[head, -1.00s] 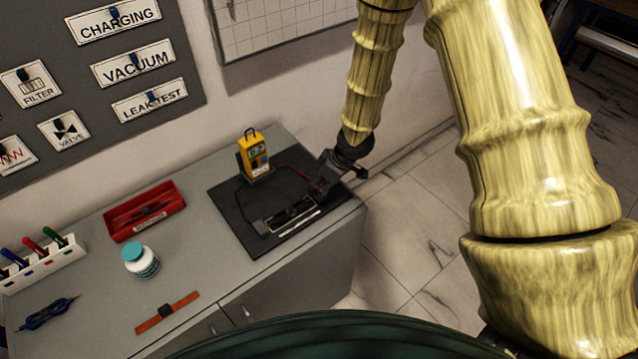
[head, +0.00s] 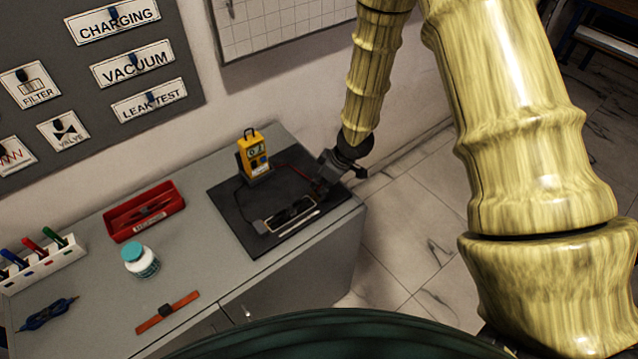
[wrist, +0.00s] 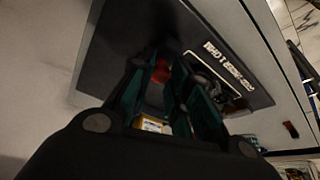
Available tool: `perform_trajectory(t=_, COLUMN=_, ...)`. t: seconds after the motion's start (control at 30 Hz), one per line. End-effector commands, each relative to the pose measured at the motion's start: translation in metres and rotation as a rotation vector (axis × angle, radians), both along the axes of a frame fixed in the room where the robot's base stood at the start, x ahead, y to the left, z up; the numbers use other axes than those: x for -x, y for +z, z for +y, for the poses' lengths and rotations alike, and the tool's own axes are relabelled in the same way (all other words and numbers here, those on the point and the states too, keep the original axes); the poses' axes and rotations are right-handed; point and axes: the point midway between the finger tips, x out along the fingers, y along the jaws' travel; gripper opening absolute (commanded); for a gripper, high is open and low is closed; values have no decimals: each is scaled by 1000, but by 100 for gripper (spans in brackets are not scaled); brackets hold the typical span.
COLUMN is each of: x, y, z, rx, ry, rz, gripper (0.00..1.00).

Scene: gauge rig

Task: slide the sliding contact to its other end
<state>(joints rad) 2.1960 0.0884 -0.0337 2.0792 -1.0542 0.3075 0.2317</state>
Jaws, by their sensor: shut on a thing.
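A yellow meter (head: 254,155) stands upright behind the rig, with a red lead running toward the gripper.
The mat's front left is clear.

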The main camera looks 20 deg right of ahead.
Motion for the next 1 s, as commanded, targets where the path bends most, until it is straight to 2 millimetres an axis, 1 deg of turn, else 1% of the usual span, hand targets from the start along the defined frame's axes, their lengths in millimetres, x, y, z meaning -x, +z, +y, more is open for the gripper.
perform_trajectory(t=0.2, x=-4, y=3, z=-19, rx=0, ry=-1, rz=2, gripper=0)
perform_trajectory(t=0.4, x=-6, y=1, z=-35, rx=4, ry=-1, rz=2, gripper=0)
perform_trajectory(t=0.67, x=-6, y=1, z=-44, rx=7, ry=-13, rz=-2, gripper=0)
perform_trajectory(t=0.7, x=-6, y=1, z=-45, rx=8, ry=-14, rz=-2, gripper=22)
perform_trajectory(t=0.77, x=-6, y=1, z=-46, rx=8, ry=-15, rz=-2, gripper=33)
perform_trajectory(t=0.8, x=-6, y=1, z=-45, rx=8, ry=-15, rz=-2, gripper=40)
perform_trajectory(t=0.83, x=-6, y=1, z=-45, rx=7, ry=-13, rz=-1, gripper=42)
perform_trajectory(t=1.0, x=-6, y=0, z=-40, rx=6, ry=-6, rz=0, gripper=42)
